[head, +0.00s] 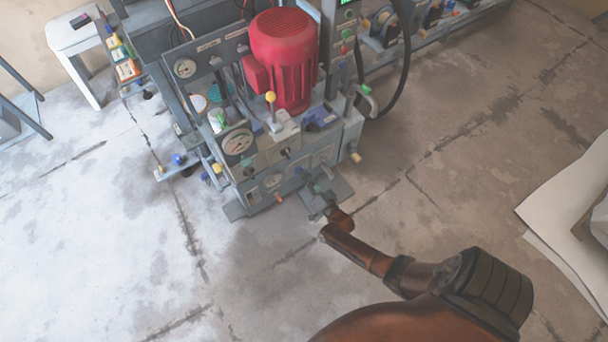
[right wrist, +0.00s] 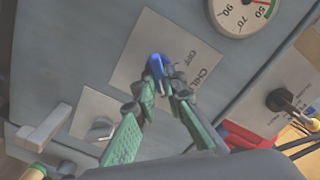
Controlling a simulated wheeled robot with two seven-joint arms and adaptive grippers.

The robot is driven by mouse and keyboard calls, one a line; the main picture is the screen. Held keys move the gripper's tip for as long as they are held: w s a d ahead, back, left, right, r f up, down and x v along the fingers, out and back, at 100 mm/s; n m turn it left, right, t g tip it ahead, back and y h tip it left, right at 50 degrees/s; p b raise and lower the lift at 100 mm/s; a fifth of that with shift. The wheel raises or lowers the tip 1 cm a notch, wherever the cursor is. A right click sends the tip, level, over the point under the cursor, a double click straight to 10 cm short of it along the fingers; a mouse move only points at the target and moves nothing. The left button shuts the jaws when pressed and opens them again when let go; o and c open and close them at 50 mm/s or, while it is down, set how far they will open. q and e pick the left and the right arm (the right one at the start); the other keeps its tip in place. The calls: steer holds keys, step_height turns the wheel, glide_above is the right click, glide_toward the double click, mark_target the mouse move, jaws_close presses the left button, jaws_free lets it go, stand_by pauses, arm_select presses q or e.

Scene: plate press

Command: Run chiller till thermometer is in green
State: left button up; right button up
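My right gripper (right wrist: 165,84) has its green-padded fingers on both sides of a blue knob (right wrist: 156,66), which appears to fill the narrow gap between the tips. The knob sits on a light plate (right wrist: 141,60) lettered "CHILL…" and "OFF". A white round gauge (right wrist: 243,12) shows in part at the top right of the wrist view, with numbers 50, 70 and 90 and a bit of green and red. Its needle cannot be read. My left gripper is out of view.
The machine carries a red motor (head: 284,58), a large dial (head: 237,142) and a yellow-topped lever (head: 270,97). In the wrist view a black knob (right wrist: 279,100) and a grey knob (right wrist: 100,129) flank the gripper. The floor in front is clear; white sheets (head: 568,205) lie at right.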

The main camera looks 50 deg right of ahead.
jaws_close()
steer(key=shift+n, duration=0.3)
steer(key=n, duration=1.7)
steer(key=shift+a+f, duration=0.1)
steer(key=shift+a, duration=0.3)
steer(key=shift+n, duration=0.3)
